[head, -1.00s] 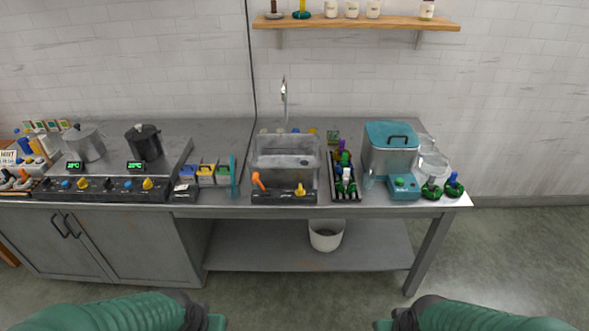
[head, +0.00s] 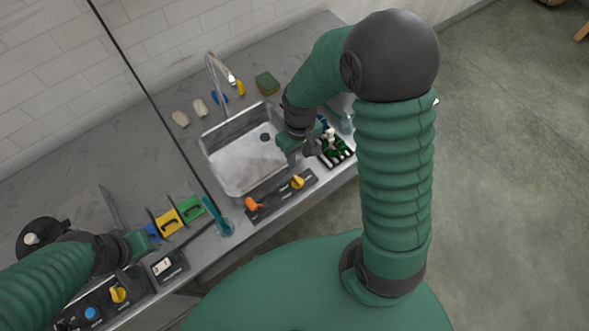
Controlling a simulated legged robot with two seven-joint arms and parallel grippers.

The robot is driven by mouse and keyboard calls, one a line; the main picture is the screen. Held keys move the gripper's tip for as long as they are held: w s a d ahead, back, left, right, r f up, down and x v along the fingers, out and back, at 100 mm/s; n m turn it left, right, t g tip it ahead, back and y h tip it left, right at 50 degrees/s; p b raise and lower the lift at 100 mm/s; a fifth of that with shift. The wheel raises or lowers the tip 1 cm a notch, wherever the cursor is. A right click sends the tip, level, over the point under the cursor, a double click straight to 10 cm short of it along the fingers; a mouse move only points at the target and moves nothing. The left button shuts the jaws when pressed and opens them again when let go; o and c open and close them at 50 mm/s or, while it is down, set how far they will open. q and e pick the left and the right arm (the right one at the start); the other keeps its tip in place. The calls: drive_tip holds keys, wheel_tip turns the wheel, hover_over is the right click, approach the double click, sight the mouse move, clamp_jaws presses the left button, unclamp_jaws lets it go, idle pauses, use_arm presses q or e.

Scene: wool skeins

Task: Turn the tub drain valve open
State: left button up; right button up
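The metal tub (head: 235,166) is set into the counter in the middle of the head view, with a dark round drain (head: 265,137) in its floor. On the dark panel at its front are an orange lever (head: 255,203) and a yellow knob (head: 297,182); I cannot tell by labels which is the drain valve. My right gripper (head: 301,156) hangs over the tub's right edge, behind the yellow knob and apart from it. Its fingers look parted and empty. My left gripper (head: 137,266) is over the counter at the left; its fingers are unclear.
A tap (head: 214,75) rises behind the tub. Yellow (head: 168,222) and green (head: 189,208) boxes and a teal upright thing (head: 217,214) stand left of the panel. A rack of bottles (head: 335,150) is close to my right gripper. A sponge (head: 267,82) lies at the back.

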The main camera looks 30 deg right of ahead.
sight(298, 179)
wheel_tip(298, 179, down, 14)
drive_tip(key=shift+s+a+r, duration=0.1)
drive_tip(key=shift+r, duration=0.05)
drive_tip(key=shift+s+a+r, duration=0.1)
drive_tip(key=shift+s+a, duration=0.1)
drive_tip(key=shift+a, duration=0.05)
drive_tip(key=shift+c, duration=0.2)
drive_tip(key=shift+w+d, duration=0.1)
drive_tip(key=shift+d, duration=0.1)
clamp_jaws()
